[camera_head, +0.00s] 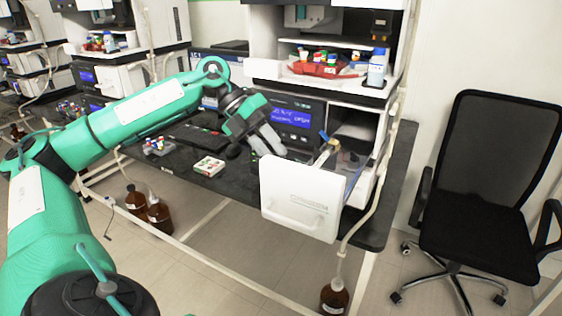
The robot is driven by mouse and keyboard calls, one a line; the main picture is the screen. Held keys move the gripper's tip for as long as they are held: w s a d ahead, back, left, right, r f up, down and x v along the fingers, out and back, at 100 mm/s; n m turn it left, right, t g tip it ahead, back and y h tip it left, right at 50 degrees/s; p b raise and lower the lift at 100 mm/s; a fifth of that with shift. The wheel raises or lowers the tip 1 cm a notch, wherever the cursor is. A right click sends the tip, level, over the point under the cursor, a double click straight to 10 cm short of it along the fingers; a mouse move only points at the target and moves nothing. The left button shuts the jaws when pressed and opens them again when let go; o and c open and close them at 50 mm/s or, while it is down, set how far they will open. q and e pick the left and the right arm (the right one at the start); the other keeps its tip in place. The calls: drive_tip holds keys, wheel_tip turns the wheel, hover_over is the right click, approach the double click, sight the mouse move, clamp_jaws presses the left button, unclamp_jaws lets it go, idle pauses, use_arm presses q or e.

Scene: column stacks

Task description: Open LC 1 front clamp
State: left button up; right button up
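An instrument stack stands at centre right, with a blue lit display (292,118) on its lower module. A white door (300,200) of this module is swung out toward me over the bench edge. Beside the door is an open compartment (357,130). A small brass-coloured part (325,153) with some blue near it sits at the compartment's left side; I cannot tell whether it is the clamp. My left gripper (268,140) hangs just left of the door's top, in front of the display, apart from the brass part. Its finger gap is unclear. My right gripper is out of view.
A red tray (325,69) with bottles and a blue-white bottle (377,68) stand above. A keyboard (197,136) and a small white box (209,166) lie on the dark bench. A black chair (480,180) stands at right. A brown bottle (335,298) is on the floor.

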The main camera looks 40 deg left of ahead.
use_arm(q)
drive_tip(key=v, duration=0.9)
drive_tip(key=shift+r, duration=0.2)
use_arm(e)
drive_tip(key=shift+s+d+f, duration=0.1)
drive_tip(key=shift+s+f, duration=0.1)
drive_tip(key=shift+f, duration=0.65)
use_arm(q)
drive_tip(key=shift+a, duration=0.15)
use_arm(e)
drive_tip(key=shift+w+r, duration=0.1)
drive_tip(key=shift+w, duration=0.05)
use_arm(q)
drive_tip(key=shift+s, duration=0.1)
